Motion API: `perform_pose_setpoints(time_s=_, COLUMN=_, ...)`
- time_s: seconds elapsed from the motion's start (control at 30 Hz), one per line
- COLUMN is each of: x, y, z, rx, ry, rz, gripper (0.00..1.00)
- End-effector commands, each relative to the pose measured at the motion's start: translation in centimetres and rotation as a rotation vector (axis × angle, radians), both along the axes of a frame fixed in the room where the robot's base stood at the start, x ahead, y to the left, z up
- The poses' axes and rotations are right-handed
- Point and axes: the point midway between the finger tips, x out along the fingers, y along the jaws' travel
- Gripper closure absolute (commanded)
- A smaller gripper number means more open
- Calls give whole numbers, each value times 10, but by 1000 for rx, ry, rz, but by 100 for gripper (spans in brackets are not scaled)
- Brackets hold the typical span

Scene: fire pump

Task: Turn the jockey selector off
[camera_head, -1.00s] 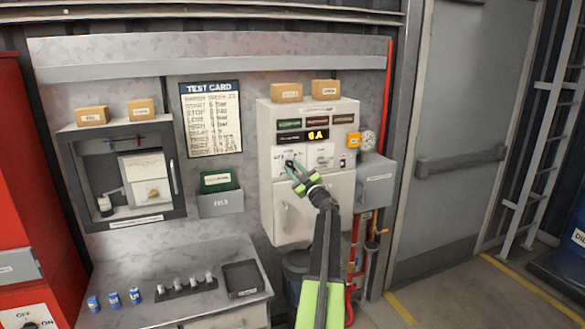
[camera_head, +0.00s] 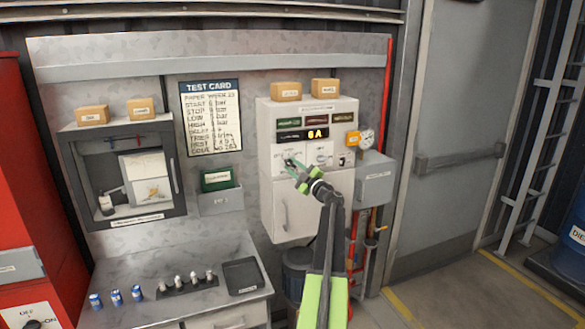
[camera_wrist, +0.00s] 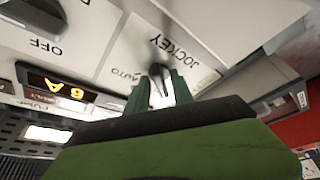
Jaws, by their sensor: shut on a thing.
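The jockey selector is a small dark knob (camera_wrist: 158,80) on a white plate lettered JOCKEY (camera_wrist: 172,55), seen upside down in the wrist view. An AUTO mark shows beside it. My gripper (camera_wrist: 160,90) has its green fingers on either side of the knob and is shut on it. The knob's exact pointing is hard to read, as the fingers partly cover it. In the head view, my gripper (camera_head: 290,164) reaches to the left selector plate on the front of the white control cabinet (camera_head: 283,198).
A second selector plate (camera_head: 319,154) lies just right of my gripper. An amber display (camera_head: 317,134) is above. A gauge (camera_head: 366,139) and grey box (camera_head: 374,181) stand at the cabinet's right. A bench (camera_head: 220,305) with small items is lower left.

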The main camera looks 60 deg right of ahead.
Motion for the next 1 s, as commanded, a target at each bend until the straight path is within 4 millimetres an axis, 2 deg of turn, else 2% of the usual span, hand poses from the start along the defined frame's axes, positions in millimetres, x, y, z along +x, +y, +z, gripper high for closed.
perform_pose_setpoints(time_s=0.07, x=0, y=0, z=0, rx=0, ry=-1, rz=1, gripper=100)
perform_pose_setpoints(time_s=0.1, x=0, y=0, z=0, rx=0, ry=-1, rz=1, gripper=70)
perform_pose_setpoints(time_s=0.13, x=0, y=0, z=0, rx=0, ry=-1, rz=1, gripper=66)
perform_pose_setpoints(time_s=0.47, x=-6, y=2, z=-3, rx=-1, ry=1, rz=-1, gripper=66)
perform_pose_setpoints(time_s=0.57, x=-23, y=9, z=-9, rx=-1, ry=1, rz=-3, gripper=66)
perform_pose_setpoints(time_s=1.0, x=-131, y=47, z=-38, rx=0, ry=1, rz=-2, gripper=66)
